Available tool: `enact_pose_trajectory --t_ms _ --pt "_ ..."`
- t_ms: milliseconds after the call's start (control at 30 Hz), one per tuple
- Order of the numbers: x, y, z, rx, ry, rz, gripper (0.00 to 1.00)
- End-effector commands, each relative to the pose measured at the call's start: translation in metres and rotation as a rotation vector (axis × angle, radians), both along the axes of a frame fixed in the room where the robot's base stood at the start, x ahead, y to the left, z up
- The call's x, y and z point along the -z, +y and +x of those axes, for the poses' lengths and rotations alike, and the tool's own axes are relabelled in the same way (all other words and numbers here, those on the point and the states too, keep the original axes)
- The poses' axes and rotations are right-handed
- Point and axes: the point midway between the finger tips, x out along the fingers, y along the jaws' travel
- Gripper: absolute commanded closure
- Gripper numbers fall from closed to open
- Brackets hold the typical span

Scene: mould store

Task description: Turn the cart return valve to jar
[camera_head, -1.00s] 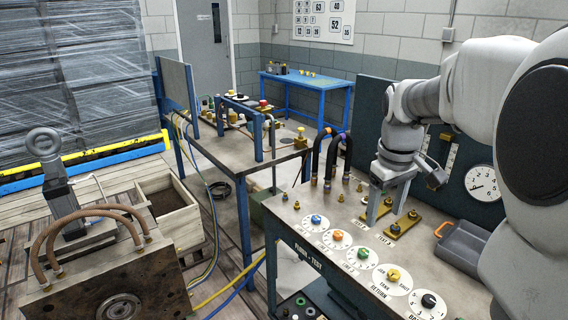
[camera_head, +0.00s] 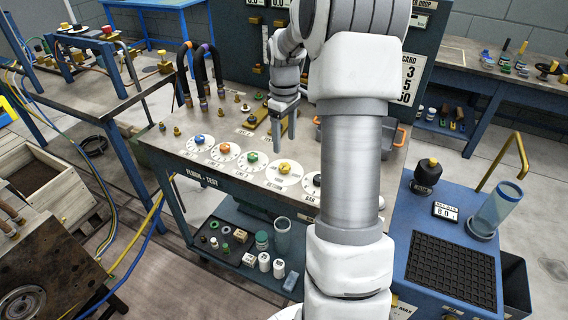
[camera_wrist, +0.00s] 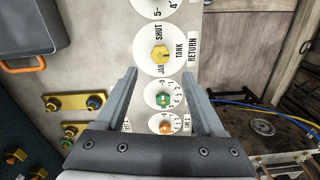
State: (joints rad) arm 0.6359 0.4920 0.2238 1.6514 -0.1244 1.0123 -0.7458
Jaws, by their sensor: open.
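The return valve is a yellow knob (camera_head: 284,168) on a round white dial on the flush-test cart top (camera_head: 225,112). In the wrist view the yellow knob (camera_wrist: 160,54) lies just beyond my fingertips, with JAR, TANK and SHUT printed around it. Its exact pointing is too small to tell. My gripper (camera_head: 285,146) points down above the cart, behind the dial row, and is empty. In the wrist view my gripper (camera_wrist: 158,74) has its fingers spread wide, apart from the knob.
A green knob (camera_head: 252,156), orange knob (camera_head: 225,149) and blue knob (camera_head: 199,140) sit left of the yellow one. Black hoses (camera_head: 203,70) rise behind them. Gold valve strips (camera_wrist: 73,103) and a grey tray (camera_wrist: 40,35) lie beside the gripper. A blue cart (camera_head: 405,222) stands right.

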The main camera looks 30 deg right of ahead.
Motion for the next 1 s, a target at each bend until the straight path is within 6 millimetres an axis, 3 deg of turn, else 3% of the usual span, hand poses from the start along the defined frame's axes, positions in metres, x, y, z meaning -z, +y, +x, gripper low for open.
enact_pose_trajectory --t_ms 33,200,400,833,867,1000 --pt "0.015 0.0 -0.001 0.0 0.004 0.003 0.29" --pt "0.049 0.001 -0.001 0.0 0.003 0.003 0.29" --pt "0.077 0.0 0.0 0.0 0.002 0.001 0.29" --pt "0.088 0.0 0.0 0.0 -0.001 0.0 0.29" --pt "0.088 0.0 0.0 0.0 0.0 0.0 0.31" --pt "0.088 0.0 0.0 0.0 0.0 0.0 0.56"
